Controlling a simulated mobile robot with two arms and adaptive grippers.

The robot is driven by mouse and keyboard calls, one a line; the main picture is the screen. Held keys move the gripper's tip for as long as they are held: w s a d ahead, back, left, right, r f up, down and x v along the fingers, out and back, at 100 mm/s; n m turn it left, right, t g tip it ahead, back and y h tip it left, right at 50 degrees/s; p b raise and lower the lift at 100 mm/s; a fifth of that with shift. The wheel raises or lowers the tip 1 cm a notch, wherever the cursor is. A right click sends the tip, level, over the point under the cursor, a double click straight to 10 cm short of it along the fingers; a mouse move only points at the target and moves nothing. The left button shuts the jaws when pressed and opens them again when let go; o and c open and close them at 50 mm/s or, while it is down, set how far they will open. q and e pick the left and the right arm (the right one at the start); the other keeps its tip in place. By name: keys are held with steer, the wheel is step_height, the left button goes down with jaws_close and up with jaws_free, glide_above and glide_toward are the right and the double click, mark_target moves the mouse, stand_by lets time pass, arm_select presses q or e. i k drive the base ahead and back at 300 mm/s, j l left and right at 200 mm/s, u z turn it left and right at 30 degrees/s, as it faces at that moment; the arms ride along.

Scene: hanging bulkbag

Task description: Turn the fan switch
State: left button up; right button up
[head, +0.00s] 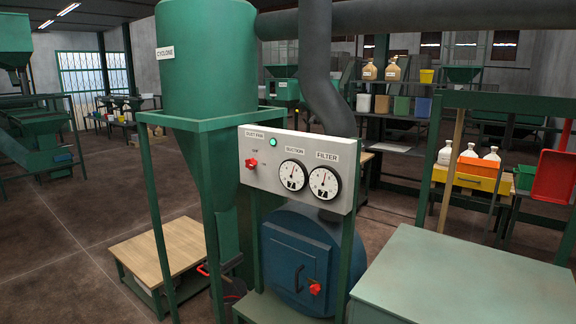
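The fan switch (251,163) is a small red knob on the left part of a pale control panel (268,184), under a label that appears to read "DUST FAN". A green lamp (273,142) glows on the panel, up and to the right of the knob. Two round gauges, one labelled suction (292,175) and one labelled filter (324,182), sit right of the knob. The small markings by the knob are too small to read surely. Neither of my grippers shows in the head view, and nothing touches the knob.
A green cyclone (208,60) on legs stands behind and left of the panel. A blue round housing (300,262) with a red knob (315,289) sits below it. A pale green table (465,280) is at right, a wooden-topped stand (160,250) at left. Open floor lies far left.

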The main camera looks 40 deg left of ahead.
mark_target(250, 163)
steer(key=u, duration=1.4)
steer(key=i+j, duration=0.1)
steer(key=i+j+z, duration=0.1)
steer(key=j, duration=0.2)
